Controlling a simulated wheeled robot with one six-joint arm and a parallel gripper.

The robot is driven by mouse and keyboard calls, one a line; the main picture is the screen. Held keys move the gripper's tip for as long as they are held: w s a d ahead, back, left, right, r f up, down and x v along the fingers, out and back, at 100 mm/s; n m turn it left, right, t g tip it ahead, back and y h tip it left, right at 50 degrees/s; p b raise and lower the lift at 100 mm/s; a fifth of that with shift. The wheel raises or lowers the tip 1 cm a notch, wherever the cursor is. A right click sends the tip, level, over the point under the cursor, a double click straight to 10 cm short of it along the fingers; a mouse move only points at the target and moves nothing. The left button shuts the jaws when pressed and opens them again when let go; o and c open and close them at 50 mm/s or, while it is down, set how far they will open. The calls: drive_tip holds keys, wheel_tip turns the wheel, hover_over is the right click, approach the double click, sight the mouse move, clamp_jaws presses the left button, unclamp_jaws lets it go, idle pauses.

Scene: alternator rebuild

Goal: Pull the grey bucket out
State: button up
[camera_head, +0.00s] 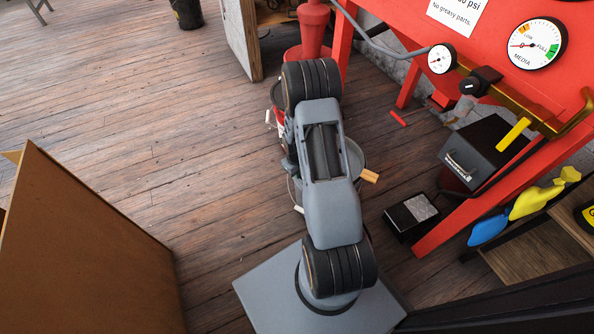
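The grey bucket stands on the plank floor, mostly hidden beneath my arm. Its round grey rim (357,153) shows to the right of the arm. A small tan grip (370,177) sticks out at its right side. My arm reaches away from my base over the bucket. My gripper's fingers are hidden behind the arm, so I cannot tell whether they touch the bucket.
A red bucket (277,92) stands just beyond, beside a red post-like object (313,30). A red cabinet (480,85) on legs is at right, with a black pedal (411,216) beneath. A brown panel (80,250) stands at left. The floor (150,130) at left is clear.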

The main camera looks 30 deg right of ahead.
clamp_jaws()
idle(1.0)
drive_tip(key=shift+s+d, duration=0.1)
idle(0.7)
drive_tip(key=shift+s+d+b, duration=0.35)
drive_tip(key=shift+s+d, duration=1.1)
drive_tip(key=shift+d, duration=0.15)
drive_tip(key=shift+o, duration=2.3)
unclamp_jaws()
drive_tip(key=shift+w+a, duration=0.1)
